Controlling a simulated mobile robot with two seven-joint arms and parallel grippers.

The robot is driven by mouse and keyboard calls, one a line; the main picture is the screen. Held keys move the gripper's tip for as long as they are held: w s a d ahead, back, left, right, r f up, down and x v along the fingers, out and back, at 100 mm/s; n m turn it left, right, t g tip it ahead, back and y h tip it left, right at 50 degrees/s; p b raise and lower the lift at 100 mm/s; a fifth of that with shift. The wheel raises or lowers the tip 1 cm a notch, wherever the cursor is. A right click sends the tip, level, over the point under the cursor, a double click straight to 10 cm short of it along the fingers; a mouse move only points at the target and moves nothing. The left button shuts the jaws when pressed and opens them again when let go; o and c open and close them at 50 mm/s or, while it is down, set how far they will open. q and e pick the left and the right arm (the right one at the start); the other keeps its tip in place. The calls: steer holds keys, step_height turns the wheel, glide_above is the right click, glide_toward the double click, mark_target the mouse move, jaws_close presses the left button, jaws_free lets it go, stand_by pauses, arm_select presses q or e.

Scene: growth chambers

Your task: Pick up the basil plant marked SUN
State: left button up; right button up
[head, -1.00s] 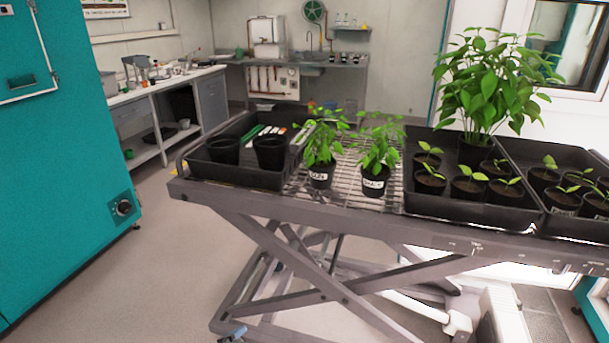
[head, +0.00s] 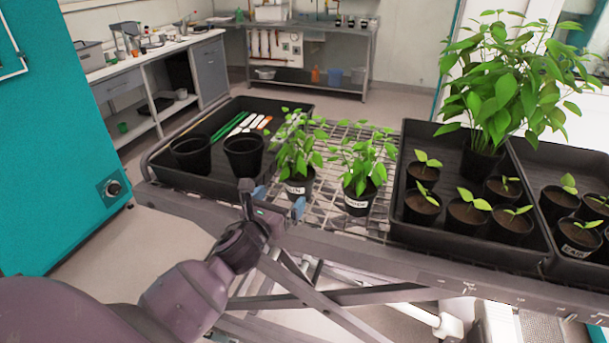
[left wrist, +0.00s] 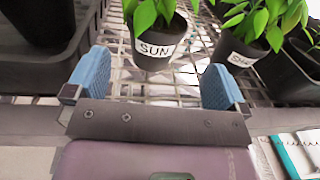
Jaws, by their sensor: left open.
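The basil plant marked SUN (head: 299,188) stands upright in a black pot on the wire rack, left of a second, similar plant (head: 358,200). In the left wrist view the SUN pot (left wrist: 156,48) shows its white label facing me. The second pot (left wrist: 240,52) stands to its right, its label only partly readable. My left gripper (head: 279,204) is at the rack's front edge, just in front of the SUN pot. Its blue fingertips (left wrist: 155,85) are open and empty, with the SUN pot beyond the gap between them, not touching. My right gripper is not in view.
A black tray (head: 165,172) with two empty pots and plant tags lies left of the plants. Trays with seedlings and a tall leafy plant (head: 490,90) stand to the right. A teal cabinet (head: 60,150) is at far left. The basil pots stand close together.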

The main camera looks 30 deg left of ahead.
mark_target(298, 179)
arm_select(q)
steer(key=shift+w+a+r, duration=0.1)
steer(key=shift+w+r, duration=0.1)
steer(key=shift+w, duration=0.2)
steer(key=shift+w+a+f+p, duration=0.15)
steer(key=shift+w+a, duration=0.1)
steer(key=shift+w, duration=1.4)
steer(key=shift+w+a+p, duration=0.1)
steer(key=shift+w+a, duration=0.15)
steer(key=shift+w, duration=1.35)
steer(key=shift+w+a+f+p, duration=0.15)
steer(key=shift+w+a, duration=0.1)
steer(key=shift+w, duration=1.4)
steer(key=shift+r, duration=0.1)
steer(key=shift+c, duration=0.3)
steer(key=c, duration=0.5)
steer(key=shift+c, duration=0.7)
steer(key=shift+r, duration=0.15)
